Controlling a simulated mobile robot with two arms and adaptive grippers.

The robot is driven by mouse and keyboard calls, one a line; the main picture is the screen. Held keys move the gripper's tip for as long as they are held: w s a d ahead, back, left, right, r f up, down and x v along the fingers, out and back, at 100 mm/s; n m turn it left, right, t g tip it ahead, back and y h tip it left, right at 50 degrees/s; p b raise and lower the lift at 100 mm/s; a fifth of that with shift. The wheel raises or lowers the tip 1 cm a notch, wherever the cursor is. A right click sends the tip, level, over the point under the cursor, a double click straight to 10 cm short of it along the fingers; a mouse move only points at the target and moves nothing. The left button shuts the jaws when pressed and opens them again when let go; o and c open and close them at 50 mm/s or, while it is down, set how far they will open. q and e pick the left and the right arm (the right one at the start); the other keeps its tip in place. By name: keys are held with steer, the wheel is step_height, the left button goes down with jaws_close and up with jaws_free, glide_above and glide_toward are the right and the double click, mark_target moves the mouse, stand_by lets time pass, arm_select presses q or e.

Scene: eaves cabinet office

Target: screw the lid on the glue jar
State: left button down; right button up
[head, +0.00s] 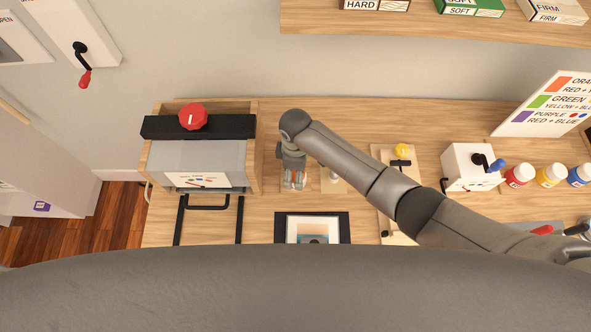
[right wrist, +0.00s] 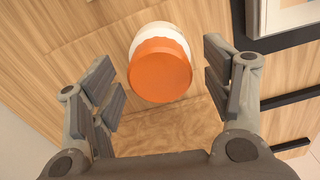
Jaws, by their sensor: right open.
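The glue jar (right wrist: 148,32) is white with an orange lid (right wrist: 160,72) on top, seen in the right wrist view. The lid covers the jar's mouth; I cannot tell how tightly it sits. My right gripper (right wrist: 160,78) is open, with one finger on each side of the jar and lid and gaps to both. In the head view my right gripper (head: 293,181) points down over the wooden desktop and mostly hides the jar, with only a little orange showing between its fingers. My left gripper is not in view.
A wooden-sided machine with a red knob (head: 193,116) stands left of my right gripper. A framed picture (head: 318,228) lies in front. A white box with a blue-handled crank (head: 470,165) and paint jars (head: 550,175) stand to the right. A shelf (head: 430,25) runs above.

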step_height(320, 180, up, 12)
stand_by(0.5)
steer(key=shift+f, duration=0.1)
